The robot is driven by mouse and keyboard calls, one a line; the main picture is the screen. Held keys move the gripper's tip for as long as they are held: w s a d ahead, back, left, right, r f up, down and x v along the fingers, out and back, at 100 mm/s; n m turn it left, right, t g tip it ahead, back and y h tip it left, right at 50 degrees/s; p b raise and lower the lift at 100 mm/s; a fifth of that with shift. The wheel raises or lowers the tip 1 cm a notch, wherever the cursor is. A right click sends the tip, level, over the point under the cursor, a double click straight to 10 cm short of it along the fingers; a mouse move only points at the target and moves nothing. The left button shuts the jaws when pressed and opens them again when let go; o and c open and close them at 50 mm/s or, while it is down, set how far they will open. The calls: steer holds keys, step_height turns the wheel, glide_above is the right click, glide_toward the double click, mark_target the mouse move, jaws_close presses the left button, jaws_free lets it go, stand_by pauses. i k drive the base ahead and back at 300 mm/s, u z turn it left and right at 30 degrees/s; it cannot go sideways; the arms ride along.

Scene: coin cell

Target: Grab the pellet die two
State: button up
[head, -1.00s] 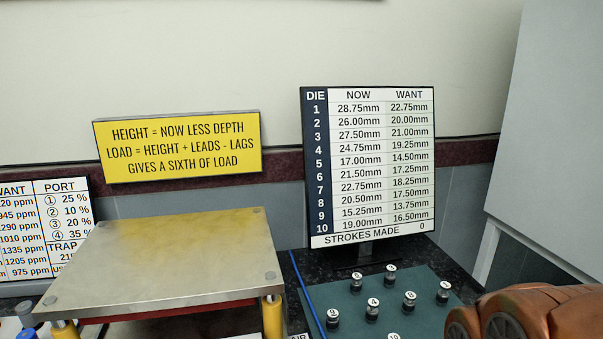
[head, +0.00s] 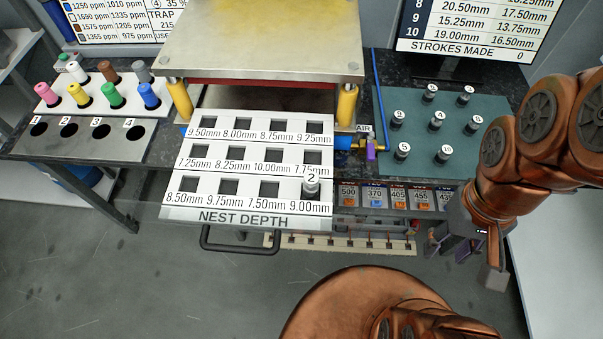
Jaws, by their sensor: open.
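Pellet die two, a small dark cylinder with a white top marked 2 (head: 311,187), stands in the front right nest, labelled 9.00mm, of the white nest depth tray (head: 215,173). The tray sticks out from under the press. My gripper (head: 466,262) hangs at the right, in front of the bench, well to the right of die two and apart from it. It is open, with nothing visible between its fingers, which are partly in shadow.
Several other numbered dies stand on a green mat (head: 485,158) at the right. The press plate (head: 262,45) overhangs the tray's back, with yellow posts (head: 347,104) beside it. Coloured plugs fill a white rack (head: 80,98) at left. A drawer handle (head: 240,248) juts out below the tray.

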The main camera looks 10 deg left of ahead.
mark_target(310, 185)
steer(key=u, duration=3.85)
steer(key=k, duration=1.4)
steer(key=z, duration=0.4)
